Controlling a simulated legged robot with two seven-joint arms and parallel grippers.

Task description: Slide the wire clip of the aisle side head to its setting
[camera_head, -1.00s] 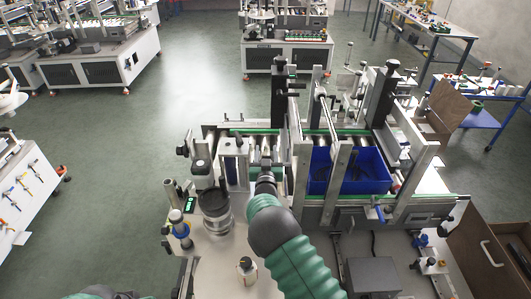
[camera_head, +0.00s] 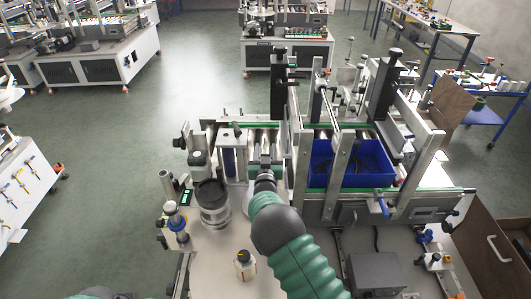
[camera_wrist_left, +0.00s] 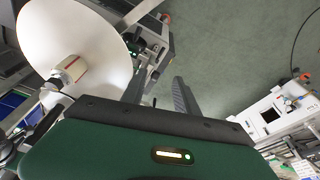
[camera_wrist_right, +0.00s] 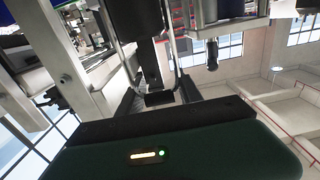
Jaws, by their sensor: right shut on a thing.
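The labelling machine (camera_head: 340,209) stands in front of me. My right arm reaches up from the bottom of the head view, and my right gripper (camera_head: 265,176) is at the machine's near side, left of the blue bin. In the right wrist view the fingers of this gripper (camera_wrist_right: 160,98) are shut on a small black block with thin bent wire beside it, which looks like the wire clip (camera_wrist_right: 158,97). The head's setting scale cannot be made out. My left gripper (camera_wrist_left: 160,95) is open and empty above the floor; its fingers are hidden in the head view.
The blue bin (camera_head: 372,175) sits in the machine right of my right gripper. A dark-topped round jar (camera_head: 213,205) and a small white bottle (camera_head: 244,264) stand left of my right arm. A grey box (camera_head: 377,274) lies to its right. A white disc (camera_wrist_left: 75,45) is near my left gripper.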

